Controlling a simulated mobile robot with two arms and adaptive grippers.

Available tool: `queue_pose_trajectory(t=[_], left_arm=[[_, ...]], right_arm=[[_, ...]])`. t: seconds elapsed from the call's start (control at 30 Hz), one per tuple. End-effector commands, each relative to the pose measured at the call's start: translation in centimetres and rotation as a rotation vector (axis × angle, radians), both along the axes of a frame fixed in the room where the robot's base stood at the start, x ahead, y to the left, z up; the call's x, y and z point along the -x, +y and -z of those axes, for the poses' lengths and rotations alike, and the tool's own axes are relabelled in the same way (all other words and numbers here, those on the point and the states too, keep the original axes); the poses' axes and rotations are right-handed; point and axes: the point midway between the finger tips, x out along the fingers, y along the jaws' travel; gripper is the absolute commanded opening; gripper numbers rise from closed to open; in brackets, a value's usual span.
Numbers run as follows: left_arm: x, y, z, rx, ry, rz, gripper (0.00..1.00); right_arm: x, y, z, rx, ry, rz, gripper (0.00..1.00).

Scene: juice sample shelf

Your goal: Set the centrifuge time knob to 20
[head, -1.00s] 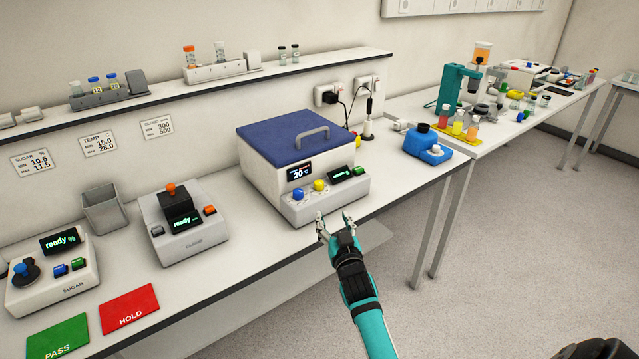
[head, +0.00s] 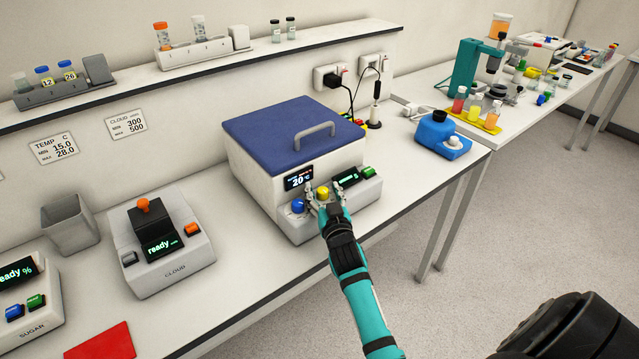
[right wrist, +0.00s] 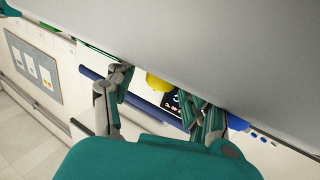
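The centrifuge (head: 262,175) is a white box with a blue lid and a grey handle. Its sloped front panel carries a blue knob (head: 298,206), a yellow knob (head: 323,193), a small green-lit display (head: 346,179) and a green button (head: 368,171). A screen above the knobs (head: 299,178) reads 20 °C. The knob labels are too small to read. My right gripper (head: 324,190) is open at the panel, its fingers on either side of the yellow knob. The right wrist view shows the yellow knob (right wrist: 157,82) between the spread fingers, with no clear contact. My left gripper is out of view.
The cloud meter (head: 160,247) and a grey bin (head: 70,224) stand left of the centrifuge. A wall shelf (head: 200,72) with vials runs above. The bench between the meter and centrifuge is clear.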

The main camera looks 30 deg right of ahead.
Motion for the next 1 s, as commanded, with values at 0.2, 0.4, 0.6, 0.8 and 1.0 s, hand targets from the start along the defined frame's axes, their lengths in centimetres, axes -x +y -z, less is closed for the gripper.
queue_pose_trajectory(t=[0.2, 0.4, 0.6, 0.8, 1.0], left_arm=[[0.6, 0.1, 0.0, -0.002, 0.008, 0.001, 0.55], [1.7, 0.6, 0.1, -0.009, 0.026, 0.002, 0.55], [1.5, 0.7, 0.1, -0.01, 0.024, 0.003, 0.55], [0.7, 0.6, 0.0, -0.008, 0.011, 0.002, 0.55], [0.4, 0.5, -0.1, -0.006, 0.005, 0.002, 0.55]], right_arm=[[0.0, 0.0, 0.2, -0.001, 0.005, 0.001, 0.53], [0.0, 0.0, 0.2, -0.001, 0.004, 0.001, 0.3], [0.0, 0.0, 0.1, -0.001, 0.004, 0.001, 0.04], [0.0, 0.0, 0.1, 0.0, 0.004, 0.0, 0.0], [0.0, 0.0, 0.1, 0.0, 0.003, -0.005, 0.0]])
